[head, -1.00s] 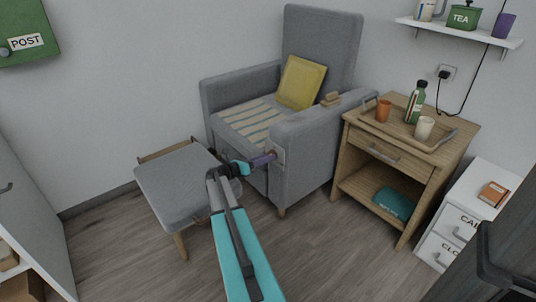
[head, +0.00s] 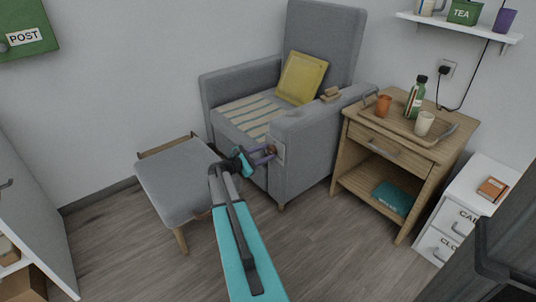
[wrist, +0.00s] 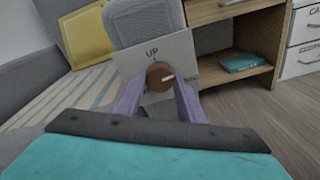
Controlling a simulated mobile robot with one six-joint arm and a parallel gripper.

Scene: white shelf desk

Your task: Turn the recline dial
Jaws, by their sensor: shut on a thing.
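The recline dial (wrist: 160,75) is a round brown knob on a pale plate (wrist: 128,62) on the side of the grey armchair's arm. The plate reads "UP" above the dial, with a partly hidden label at its right. In the head view the dial (head: 272,149) is a small brown spot at the front of the near armrest. My gripper (head: 267,154) reaches it with purple fingers. In the wrist view the fingers lie on either side of the dial, shut on it.
A grey footstool (head: 180,183) stands left of my arm. A wooden side table (head: 362,150) with a tray, cups and a bottle stands right of the armchair. A yellow cushion (head: 302,78) lies on the chair. Floor is clear in front of the table.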

